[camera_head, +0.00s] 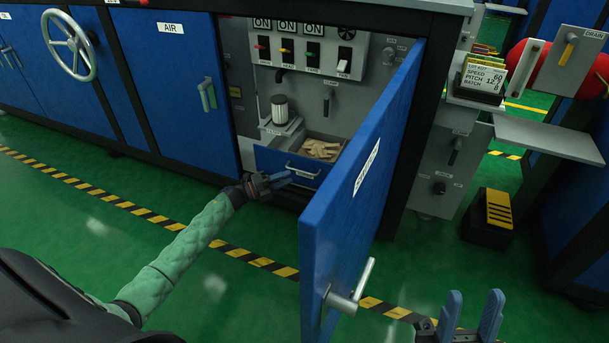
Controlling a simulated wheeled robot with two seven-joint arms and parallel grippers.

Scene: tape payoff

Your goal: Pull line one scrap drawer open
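The scrap drawer (272,158) is a blue-fronted drawer low inside the open cabinet. It stands partly out, and tan scraps (320,149) show inside it. A pale bar handle (303,173) is on its front. My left gripper (283,179) is low at the drawer's front left, with its blue fingers close to the handle. I cannot tell whether they touch it or whether they are open or shut. My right gripper (470,310) is at the bottom right, fingers up and apart, empty, far from the drawer.
The open blue cabinet door (352,205) with a lever handle (350,290) stands between my two grippers. A white-topped canister (280,108) stands above the drawer's left. A grey shelf (545,138) juts out at right, above a black-and-yellow step (490,218). Green floor in front is clear.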

